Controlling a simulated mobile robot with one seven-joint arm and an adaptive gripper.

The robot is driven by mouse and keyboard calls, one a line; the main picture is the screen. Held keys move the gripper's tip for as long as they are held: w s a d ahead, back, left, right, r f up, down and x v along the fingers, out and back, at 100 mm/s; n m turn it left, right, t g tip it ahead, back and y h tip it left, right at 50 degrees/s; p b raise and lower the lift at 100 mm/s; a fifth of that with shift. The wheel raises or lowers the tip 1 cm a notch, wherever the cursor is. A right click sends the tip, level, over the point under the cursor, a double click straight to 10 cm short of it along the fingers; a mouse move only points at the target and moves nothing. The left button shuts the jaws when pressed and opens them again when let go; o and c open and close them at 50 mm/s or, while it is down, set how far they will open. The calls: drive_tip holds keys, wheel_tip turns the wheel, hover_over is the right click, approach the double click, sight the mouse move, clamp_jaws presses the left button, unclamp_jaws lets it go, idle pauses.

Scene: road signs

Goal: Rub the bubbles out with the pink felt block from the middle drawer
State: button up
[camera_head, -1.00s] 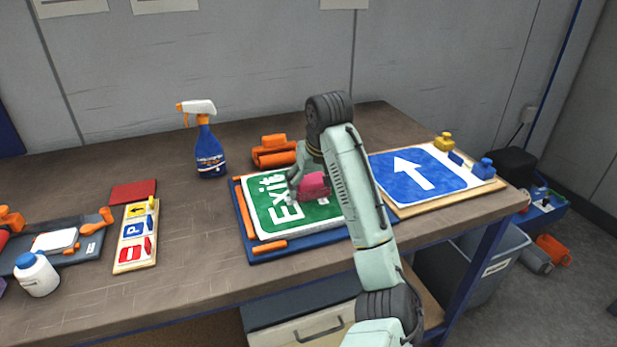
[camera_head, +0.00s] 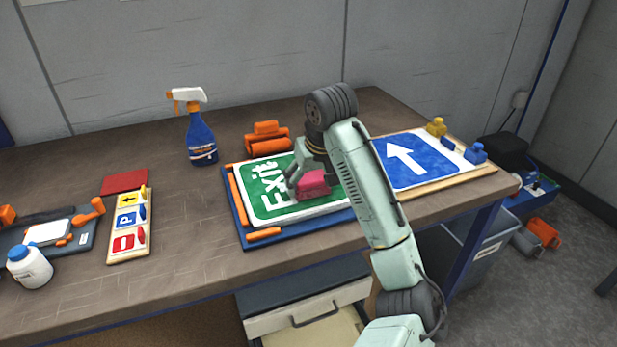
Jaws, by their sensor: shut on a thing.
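The pink felt block (camera_head: 313,183) is held in my gripper (camera_head: 303,182), which is shut on it. The block is at the surface of the green Exit sign (camera_head: 268,205), right of the lettering; I cannot tell whether it presses on the sign. My arm hides the sign's right part. The sign lies on a blue board (camera_head: 241,222) with orange strips along its left and front edges. No bubbles can be made out at this size. Below the table, a drawer (camera_head: 312,318) with a pale front and a handle stands partly open.
A blue spray bottle (camera_head: 201,137) and orange rollers (camera_head: 266,138) stand behind the board. A blue arrow sign (camera_head: 418,160) lies to the right, with yellow and blue knobbed blocks beside it. A small sign board (camera_head: 129,224), red pad (camera_head: 125,181) and white jar (camera_head: 30,267) are at left.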

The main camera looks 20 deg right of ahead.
sight(253, 183)
drive_tip(key=shift+s+a, duration=0.15)
drive_tip(key=shift+s, duration=2.6)
drive_tip(key=shift+w+a, duration=0.2)
drive_tip(key=shift+a, duration=1.35)
drive_tip(key=shift+w+a, duration=0.15)
drive_tip(key=shift+a, duration=1.4)
drive_tip(key=shift+w+d, duration=0.2)
drive_tip(key=shift+w, duration=1.55)
drive_tip(key=shift+w+d, duration=0.15)
drive_tip(key=shift+w, duration=1.55)
drive_tip(key=shift+w+d, duration=0.2)
drive_tip(key=shift+w, duration=3.45)
drive_tip(key=shift+w+d, duration=0.2)
drive_tip(key=shift+w, duration=3.45)
drive_tip(key=shift+w+a, duration=0.1)
drive_tip(key=shift+a, duration=3)
drive_tip(key=shift+s+a, duration=0.1)
drive_tip(key=shift+s, duration=2.6)
drive_tip(key=shift+s+a, duration=0.1)
drive_tip(key=shift+s, duration=1.9)
